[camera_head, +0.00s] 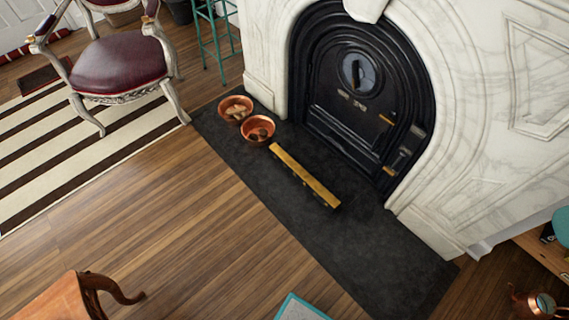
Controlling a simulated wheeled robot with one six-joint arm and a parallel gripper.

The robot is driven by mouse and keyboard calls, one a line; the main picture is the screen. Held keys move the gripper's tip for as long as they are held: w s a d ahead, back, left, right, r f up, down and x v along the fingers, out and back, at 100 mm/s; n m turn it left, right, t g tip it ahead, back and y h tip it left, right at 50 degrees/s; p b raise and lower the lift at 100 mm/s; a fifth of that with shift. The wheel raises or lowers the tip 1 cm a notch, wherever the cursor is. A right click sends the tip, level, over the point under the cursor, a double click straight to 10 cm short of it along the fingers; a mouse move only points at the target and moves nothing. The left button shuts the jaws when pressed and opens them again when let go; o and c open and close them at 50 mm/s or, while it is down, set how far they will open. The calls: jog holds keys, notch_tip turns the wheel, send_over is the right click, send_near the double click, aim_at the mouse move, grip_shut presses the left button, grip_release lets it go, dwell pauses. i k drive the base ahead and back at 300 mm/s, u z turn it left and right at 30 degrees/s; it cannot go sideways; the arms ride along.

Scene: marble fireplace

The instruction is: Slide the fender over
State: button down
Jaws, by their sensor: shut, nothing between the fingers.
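The fender (304,175) is a low, straight brass-coloured bar with a dark front face. It lies on the dark stone hearth (375,252), in front of the black arched fireplace door (340,122). It runs from upper left to lower right, apart from the door. Its upper left end is close to a copper bowl (258,130); I cannot tell whether they touch. My gripper is not in view.
A second copper bowl (235,108) stands on the hearth's far left. A white marble surround (470,130) frames the door. The hearth right of the fender is clear.

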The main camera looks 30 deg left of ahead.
aim_at(317, 190)
jog(key=u, duration=0.65)
jog(key=i, duration=0.95)
jog(key=u, duration=1)
jog(key=i, duration=0.2)
jog(key=u, duration=0.15)
